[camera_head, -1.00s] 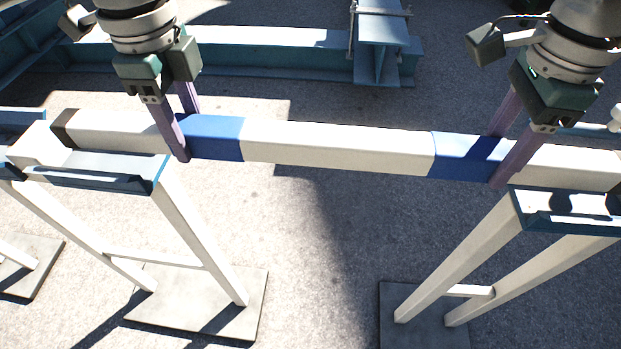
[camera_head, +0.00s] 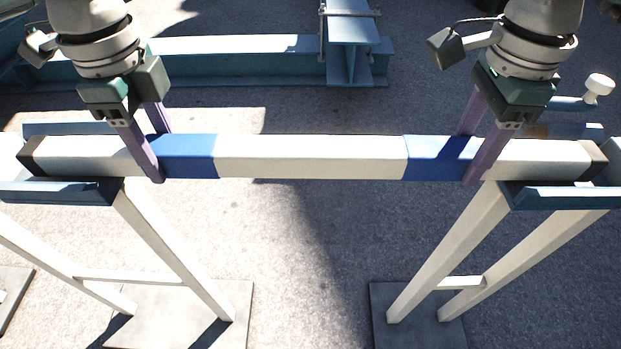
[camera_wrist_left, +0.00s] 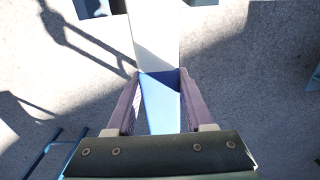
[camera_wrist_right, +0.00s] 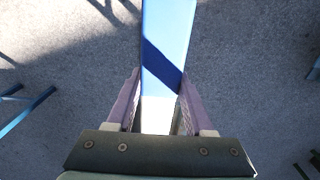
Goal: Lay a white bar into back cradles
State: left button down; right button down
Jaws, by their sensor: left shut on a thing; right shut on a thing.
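The white bar (camera_head: 310,157) has two blue bands and dark bands near its ends. It lies level across the head view. My left gripper (camera_head: 157,148) is shut on it at the left blue band, one finger in front and one behind. My right gripper (camera_head: 474,150) is shut on it at the right blue band's outer edge. The bar's left end is between the front and back lips of the left blue cradle (camera_head: 60,192). Its right end is over the right blue cradle (camera_head: 560,198), between its lips. I cannot tell whether the bar touches the cradle floors, which are hidden.
White-legged stands carry the cradles on grey base plates (camera_head: 180,312) and (camera_head: 418,318). The ground between the stands is clear.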

pick_arm(q)
jog(key=shift+a+f+b, duration=0.1)
jog(key=shift+f+b, duration=0.2)
jog(key=shift+f, duration=0.25)
pick_arm(e)
jog(key=shift+f, duration=0.5)
pick_arm(q)
jog(key=c, duration=0.8)
grip_release()
jog(key=shift+f, duration=0.15)
pick_arm(e)
jog(key=c, duration=0.8)
grip_release()
jog(key=shift+f, duration=0.15)
pick_arm(q)
jog(key=shift+o, duration=1.1)
pick_arm(e)
jog(key=shift+o, duration=1.1)
pick_arm(q)
jog(key=o, duration=0.3)
jog(key=shift+r, duration=0.2)
pick_arm(e)
jog(key=o, duration=0.3)
